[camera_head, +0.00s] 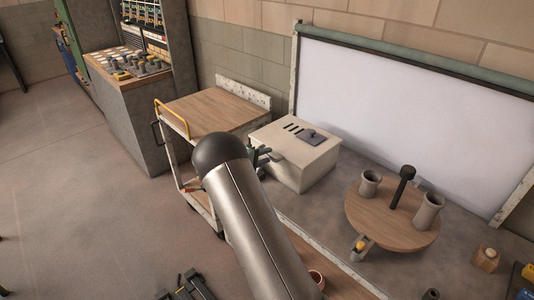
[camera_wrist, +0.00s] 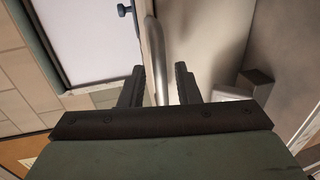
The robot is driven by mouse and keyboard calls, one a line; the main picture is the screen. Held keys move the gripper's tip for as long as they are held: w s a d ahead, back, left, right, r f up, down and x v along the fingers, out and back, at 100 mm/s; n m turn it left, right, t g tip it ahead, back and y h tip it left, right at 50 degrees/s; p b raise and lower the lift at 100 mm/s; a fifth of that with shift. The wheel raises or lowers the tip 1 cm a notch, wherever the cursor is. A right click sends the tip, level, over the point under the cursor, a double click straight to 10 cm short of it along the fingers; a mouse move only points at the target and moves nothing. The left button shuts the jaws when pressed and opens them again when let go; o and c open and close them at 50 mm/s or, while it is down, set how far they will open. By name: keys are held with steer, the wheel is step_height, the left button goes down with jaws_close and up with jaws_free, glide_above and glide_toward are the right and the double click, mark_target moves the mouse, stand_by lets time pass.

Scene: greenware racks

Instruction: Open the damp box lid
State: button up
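The damp box (camera_head: 305,168) is a pale, boxy container on the bench, with its lid (camera_head: 318,148) lying flat on top and looking closed. The lid has several dark slots and a dark grey plate (camera_head: 311,136) on it. My gripper (camera_head: 268,153) is at the box's left side, partly hidden by my arm. In the wrist view my gripper (camera_wrist: 159,80) has its two dark fingers apart. A grey metal bar handle (camera_wrist: 155,45) runs into the gap between them, beside a pale panel. I cannot tell whether a finger touches the bar.
A wooden-topped cart (camera_head: 215,108) with a yellow handle stands left of the box. A round wooden turntable (camera_head: 392,222) with grey cups and a dark upright post stands to the right. A large white framed panel (camera_head: 400,105) stands behind. The floor at left is mostly clear.

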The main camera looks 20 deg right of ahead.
steer(key=shift+w+d+f, duration=0.15)
steer(key=shift+w+d, duration=0.1)
steer(key=shift+d, duration=0.4)
jaws_close()
